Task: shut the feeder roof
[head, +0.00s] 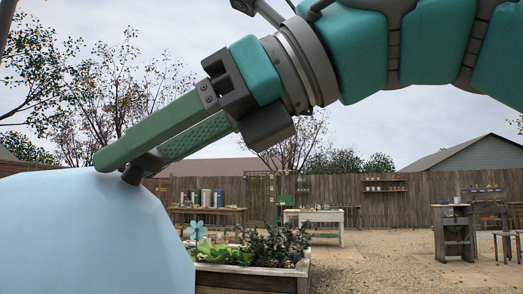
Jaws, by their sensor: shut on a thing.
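A large smooth light-blue surface (90,240) fills the lower left of the head view, very close to the camera. I take it to be the feeder roof. My gripper (120,166) reaches down from the upper right, and its green fingers are at the top edge of this surface, shut on it. The rest of the feeder is out of view or hidden, so I cannot tell how far open the roof stands.
A wooden raised bed (250,278) with leafy plants and a blue flower-shaped ornament (196,230) stands just right of the blue surface. Workbenches line the wooden fence (390,205) behind. A wooden stand (454,232) is at right. Gravel (380,262) between is clear.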

